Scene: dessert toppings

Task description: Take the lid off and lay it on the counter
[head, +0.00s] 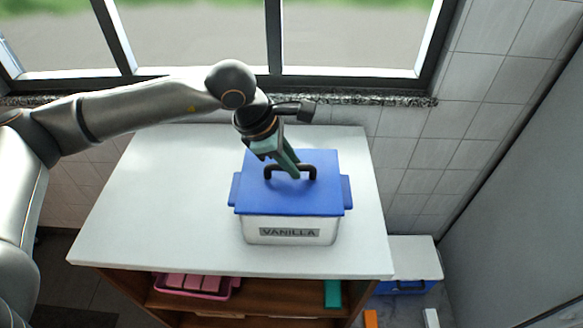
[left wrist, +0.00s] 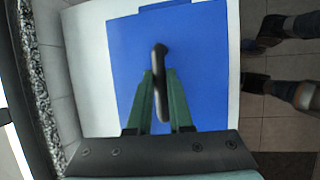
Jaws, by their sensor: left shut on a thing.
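A white tub labelled "VANILLA" (head: 262,232) stands on the counter (head: 165,205). Its blue lid (head: 310,199) sits on top, with a dark arched handle (head: 312,168) in the middle. My left gripper (head: 293,171) comes down from above and is shut on the lid's handle. In the left wrist view the green fingers (left wrist: 162,98) stand on either side of the dark handle (left wrist: 159,62), above the blue lid (left wrist: 205,70). The lid looks level on the tub; I cannot tell whether there is a gap. My right gripper is not in view.
The counter top is bare to the left of the tub, with a narrower strip to its right. Below, a shelf holds a pink tray (head: 225,291) and a green item (head: 332,293). A window and tiled wall stand behind. A lower white surface (head: 411,255) is at the right.

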